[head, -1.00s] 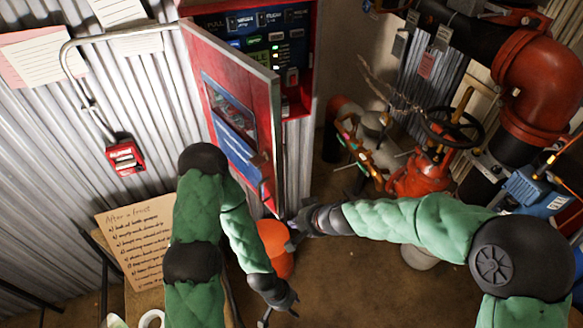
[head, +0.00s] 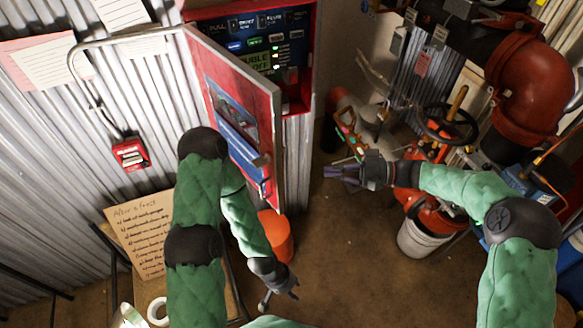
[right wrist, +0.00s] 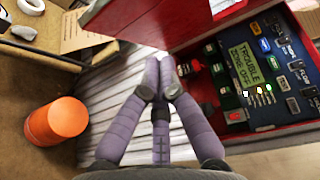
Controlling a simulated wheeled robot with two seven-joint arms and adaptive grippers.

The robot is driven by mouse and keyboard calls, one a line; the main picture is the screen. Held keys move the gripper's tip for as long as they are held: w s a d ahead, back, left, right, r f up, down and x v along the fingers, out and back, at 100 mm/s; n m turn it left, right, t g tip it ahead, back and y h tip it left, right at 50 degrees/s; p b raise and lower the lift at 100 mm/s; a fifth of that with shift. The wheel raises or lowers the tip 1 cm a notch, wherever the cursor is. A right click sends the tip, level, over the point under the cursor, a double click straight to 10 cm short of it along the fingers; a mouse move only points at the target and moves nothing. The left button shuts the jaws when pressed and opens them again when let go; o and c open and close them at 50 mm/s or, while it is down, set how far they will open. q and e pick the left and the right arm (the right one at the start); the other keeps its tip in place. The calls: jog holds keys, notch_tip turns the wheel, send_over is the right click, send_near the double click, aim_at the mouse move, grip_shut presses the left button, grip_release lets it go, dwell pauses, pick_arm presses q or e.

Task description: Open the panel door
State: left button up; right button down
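The red panel door (head: 266,120) stands swung well out from the red panel box (head: 305,40), hinged on its left. A small latch or handle (head: 262,163) shows near its free edge. The box's controls and lit "TROUBLE ZONE OFF" display (right wrist: 248,68) are exposed. My right gripper (head: 328,171) is right of the door's free edge, apart from it. In the right wrist view its fingers (right wrist: 162,66) converge, appear shut and hold nothing; the door's red underside (right wrist: 145,18) is beyond them.
An orange bucket (head: 276,236) stands on the floor below the door. Red pipework with a handwheel (head: 448,124) and a white bucket (head: 424,236) are at right. A handwritten board (head: 143,232) leans at left. The floor between the orange and white buckets is clear.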

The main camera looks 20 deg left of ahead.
jog(key=s+a+r, duration=0.1)
jog(key=s+a, duration=0.4)
jog(key=a, duration=0.5)
jog(key=shift+a+r+g+y+b, duration=0.15)
jog(key=shift+r+g+y+b, duration=0.15)
jog(key=shift+y+b, duration=0.1)
